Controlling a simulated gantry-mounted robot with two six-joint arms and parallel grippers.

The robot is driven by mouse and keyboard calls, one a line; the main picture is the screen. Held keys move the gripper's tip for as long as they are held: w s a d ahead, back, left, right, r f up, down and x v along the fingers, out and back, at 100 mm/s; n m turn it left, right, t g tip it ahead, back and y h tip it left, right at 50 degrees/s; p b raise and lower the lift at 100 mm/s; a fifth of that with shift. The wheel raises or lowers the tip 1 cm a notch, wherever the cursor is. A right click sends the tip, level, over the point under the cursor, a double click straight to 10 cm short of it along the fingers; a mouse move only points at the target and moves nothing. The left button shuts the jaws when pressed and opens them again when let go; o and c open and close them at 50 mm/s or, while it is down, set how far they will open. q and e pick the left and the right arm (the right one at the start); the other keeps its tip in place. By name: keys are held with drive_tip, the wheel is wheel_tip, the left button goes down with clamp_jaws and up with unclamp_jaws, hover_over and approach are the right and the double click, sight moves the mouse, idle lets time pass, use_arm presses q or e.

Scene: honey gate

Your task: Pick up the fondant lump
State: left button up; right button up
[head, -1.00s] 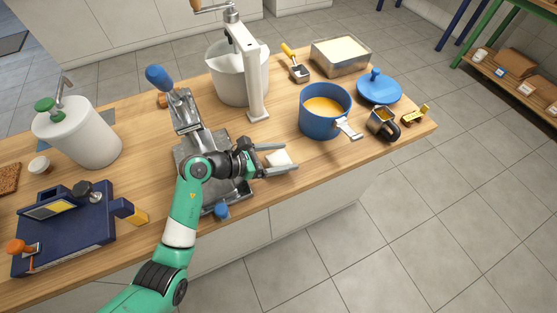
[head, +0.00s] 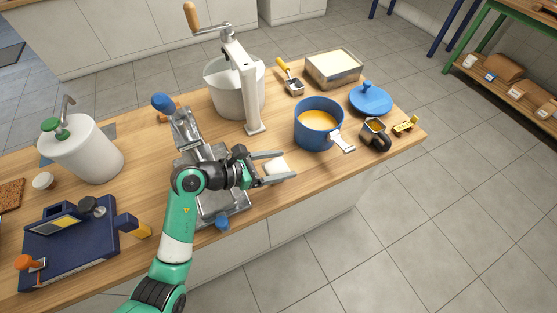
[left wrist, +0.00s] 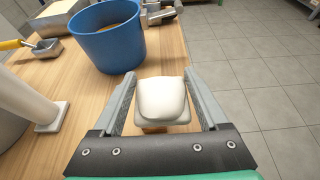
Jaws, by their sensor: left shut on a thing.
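The fondant lump (left wrist: 163,99) is a white, soft-edged block seen between the fingers in the left wrist view. In the head view the lump (head: 276,167) shows near the front edge of the wooden table. My left gripper (head: 279,165) is shut on it, with one grey finger on each side. The gripper (left wrist: 163,98) also shows in the left wrist view. Whether the lump touches the table is hard to tell. My right gripper is out of view.
A blue pot (head: 317,124) of orange-yellow contents stands just beyond the gripper, with a metal jug (head: 374,134) and blue lid (head: 370,98) to its right. A metal press (head: 219,205) stands beside my left arm. A white post (head: 243,90) rises behind.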

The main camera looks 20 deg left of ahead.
use_arm(q)
drive_tip(key=s+d+r+p, duration=0.5)
drive_tip(key=s+d+r, duration=0.1)
drive_tip(key=s, duration=0.4)
drive_tip(key=shift+s+d+r+p, duration=0.15)
drive_tip(key=shift+d+r+p, duration=0.2)
drive_tip(key=shift+r, duration=0.5)
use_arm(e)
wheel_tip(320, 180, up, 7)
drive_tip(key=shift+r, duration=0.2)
